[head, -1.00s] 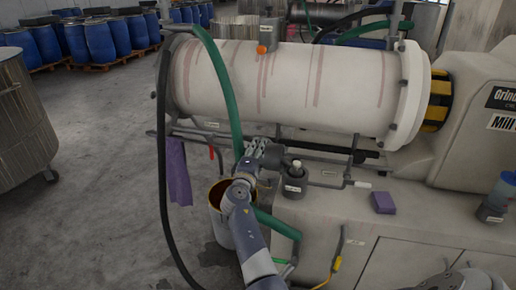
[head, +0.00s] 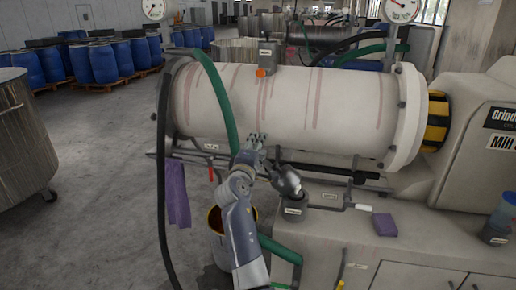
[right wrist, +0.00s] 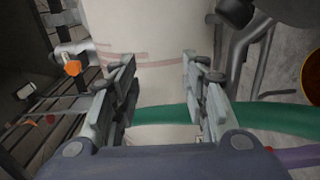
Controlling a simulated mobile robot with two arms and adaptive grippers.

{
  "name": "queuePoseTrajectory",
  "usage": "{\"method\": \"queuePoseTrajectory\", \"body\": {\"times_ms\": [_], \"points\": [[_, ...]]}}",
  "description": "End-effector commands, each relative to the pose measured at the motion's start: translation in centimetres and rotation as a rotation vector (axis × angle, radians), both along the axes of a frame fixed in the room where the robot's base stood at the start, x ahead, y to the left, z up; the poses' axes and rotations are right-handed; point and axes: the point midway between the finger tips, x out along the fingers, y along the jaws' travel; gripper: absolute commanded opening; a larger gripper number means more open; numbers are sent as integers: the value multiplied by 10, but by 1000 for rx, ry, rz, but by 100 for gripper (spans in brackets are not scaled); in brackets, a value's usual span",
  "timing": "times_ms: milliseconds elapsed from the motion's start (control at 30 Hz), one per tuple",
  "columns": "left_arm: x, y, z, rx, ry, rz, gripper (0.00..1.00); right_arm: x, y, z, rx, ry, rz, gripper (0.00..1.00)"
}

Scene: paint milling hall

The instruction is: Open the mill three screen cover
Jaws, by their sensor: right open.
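The mill is a large white horizontal drum (head: 290,105) with reddish streaks and a sign reading "Mill" cut off at the right edge. A small labelled grey pot (head: 293,208) stands on the bench below the drum. A rounded dark grey part (head: 287,180) sits tilted over the pot; I cannot tell whether it is a cover or part of my wrist. The labels are too small to read. My right gripper (head: 256,142) is left of and above the pot, before the drum. In the right wrist view its fingers (right wrist: 160,78) are apart, with nothing between them. My left gripper is out of view.
A green hose (head: 222,105) hangs close to my right gripper. A bucket (head: 215,222) stands on the floor below it. Blue barrels (head: 104,63) stand far back left.

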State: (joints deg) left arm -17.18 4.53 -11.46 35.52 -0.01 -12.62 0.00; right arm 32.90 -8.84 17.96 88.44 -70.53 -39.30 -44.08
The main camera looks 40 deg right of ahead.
Motion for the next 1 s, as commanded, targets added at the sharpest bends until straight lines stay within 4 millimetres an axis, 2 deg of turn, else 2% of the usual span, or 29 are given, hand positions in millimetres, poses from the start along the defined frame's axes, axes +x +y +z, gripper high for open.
{"method": "queuePoseTrajectory", "body": {"times_ms": [133, 267, 500, 667, 833, 1000], "points": [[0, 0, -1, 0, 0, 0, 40, -10, -2, -3, 20, -35, -12, 42], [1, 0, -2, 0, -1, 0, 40, -35, 0, -8, 85, -145, -33, 42], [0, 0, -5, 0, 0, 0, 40, -89, 29, -35, 277, -382, -23, 42], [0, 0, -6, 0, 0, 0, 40, -115, 50, -56, 392, -478, -6, 42], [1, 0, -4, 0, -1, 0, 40, -121, 54, -62, 437, -512, -2, 42], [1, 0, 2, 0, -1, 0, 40, -106, 36, -60, 435, -512, -4, 42]]}}
